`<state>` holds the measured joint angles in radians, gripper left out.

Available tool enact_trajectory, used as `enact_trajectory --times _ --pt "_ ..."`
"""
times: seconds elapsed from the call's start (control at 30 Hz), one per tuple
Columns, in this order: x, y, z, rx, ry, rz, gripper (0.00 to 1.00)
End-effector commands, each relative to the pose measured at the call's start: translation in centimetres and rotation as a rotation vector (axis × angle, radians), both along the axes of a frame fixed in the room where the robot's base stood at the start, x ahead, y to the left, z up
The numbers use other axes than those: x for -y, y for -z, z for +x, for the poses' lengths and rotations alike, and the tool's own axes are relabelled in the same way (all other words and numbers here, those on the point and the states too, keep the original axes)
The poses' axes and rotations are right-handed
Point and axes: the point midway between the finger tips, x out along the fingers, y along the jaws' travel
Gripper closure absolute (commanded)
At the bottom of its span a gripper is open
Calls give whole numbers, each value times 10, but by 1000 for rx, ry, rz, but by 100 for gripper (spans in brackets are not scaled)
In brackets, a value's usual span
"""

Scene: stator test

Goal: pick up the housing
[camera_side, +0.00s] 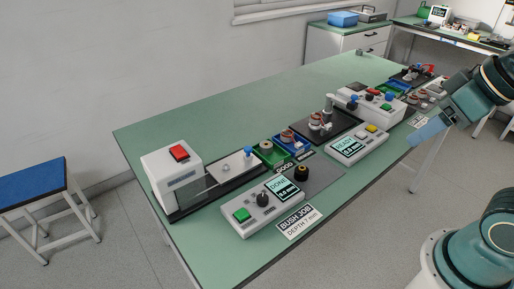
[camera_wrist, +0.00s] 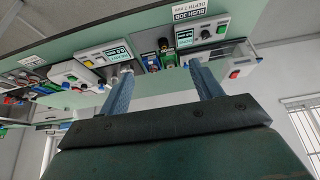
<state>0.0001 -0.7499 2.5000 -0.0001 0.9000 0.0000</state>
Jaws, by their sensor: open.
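I cannot tell for certain which part is the housing. A short dark cylinder with an orange-yellow top (camera_side: 299,173) stands upright on a grey mat beside the DONE control box, in the side view. My gripper (camera_side: 420,135) is at the right of the side view, raised beyond the table's edge and well apart from that cylinder. In the wrist view my gripper's two blue fingers (camera_wrist: 162,75) are spread apart with nothing between them. The table and its devices lie beyond them, small and tilted.
The press station (camera_side: 172,176), DONE control box (camera_side: 248,212), READY box (camera_side: 357,146) and another control box (camera_side: 371,104) line the green table (camera_side: 220,110). Green (camera_side: 268,156) and blue (camera_side: 291,143) bins sit between. The table's back strip is clear. A blue stool (camera_side: 30,184) stands left.

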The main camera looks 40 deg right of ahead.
Motion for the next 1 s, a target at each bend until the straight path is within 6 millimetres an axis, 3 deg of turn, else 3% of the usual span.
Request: enact_trajectory --times 0.33,0.53,1.0 --pt "0 0 1 -2 -7 -2 35" --pt "-2 -3 12 -27 -67 -26 35" --pt "-4 -3 86 -152 -468 -127 35"
